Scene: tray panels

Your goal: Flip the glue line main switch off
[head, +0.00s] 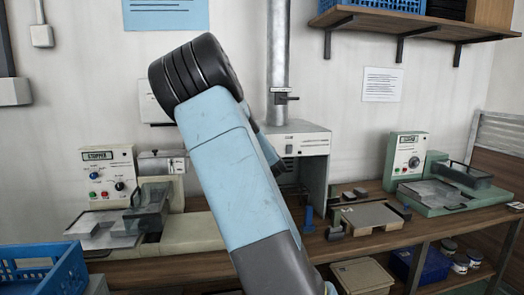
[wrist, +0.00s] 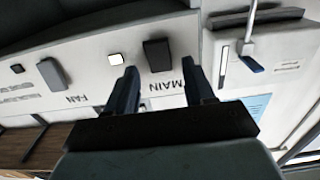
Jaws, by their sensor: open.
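In the wrist view, a pale panel appears upside down with the printed words MAIN and FAN. A dark rectangular main switch (wrist: 158,55) sits by the word MAIN. A grey fan switch (wrist: 53,73) is farther left, by FAN. My gripper (wrist: 160,67) is open and empty, its two fingers on either side of the MAIN label, with the main switch just beyond the tips. I cannot tell whether they touch the panel.
In the wrist view, a lever with a blue end (wrist: 251,64) stands right of the fingers. In the head view, a pale cabinet (head: 305,142) with a vertical duct (head: 278,60) stands behind my arm. A shelf (head: 415,23) hangs above.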

